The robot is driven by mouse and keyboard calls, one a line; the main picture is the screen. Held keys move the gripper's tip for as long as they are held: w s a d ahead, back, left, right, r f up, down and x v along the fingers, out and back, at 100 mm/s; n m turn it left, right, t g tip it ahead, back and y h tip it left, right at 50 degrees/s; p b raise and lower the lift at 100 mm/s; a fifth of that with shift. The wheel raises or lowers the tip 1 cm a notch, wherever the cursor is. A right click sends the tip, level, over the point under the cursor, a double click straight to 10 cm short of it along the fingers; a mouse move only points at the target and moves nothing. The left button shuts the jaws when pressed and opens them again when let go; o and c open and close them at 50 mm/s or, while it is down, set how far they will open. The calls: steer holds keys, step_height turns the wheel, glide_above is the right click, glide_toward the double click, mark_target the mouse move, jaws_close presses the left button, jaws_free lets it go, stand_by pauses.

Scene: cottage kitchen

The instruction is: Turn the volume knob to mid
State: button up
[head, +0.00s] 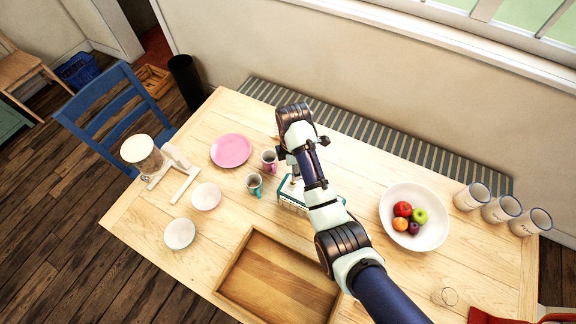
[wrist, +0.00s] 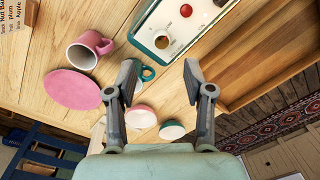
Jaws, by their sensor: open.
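A teal-edged device with a cream face (wrist: 172,22) shows at the top of the wrist view. It carries a red knob (wrist: 186,10) and a dark round part (wrist: 161,41) with a pale piece beside it. I cannot tell which one is the volume knob, nor read its setting. In the head view the device (head: 296,207) is partly hidden under my arm. My gripper (wrist: 159,72) is open and empty, with its fingertips apart on either side of the dark round part's line. I see no contact with the device. The gripper is mostly hidden in the head view.
A teal-handled mug (head: 254,184) and a pink-handled mug (head: 269,160) stand close left of the device. A pink plate (head: 231,150) and two small bowls lie farther left. A wooden tray (head: 225,279) is in front, and a fruit bowl (head: 432,236) is right.

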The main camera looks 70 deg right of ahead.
mark_target(293, 184)
steer(key=f, duration=0.2)
steer(key=f+b, duration=0.1)
steer(key=f, duration=0.5)
steer(key=shift+s+a+f, duration=0.1)
steer(key=shift+s+a, duration=0.1)
steer(key=shift+a, duration=0.1)
jaws_close()
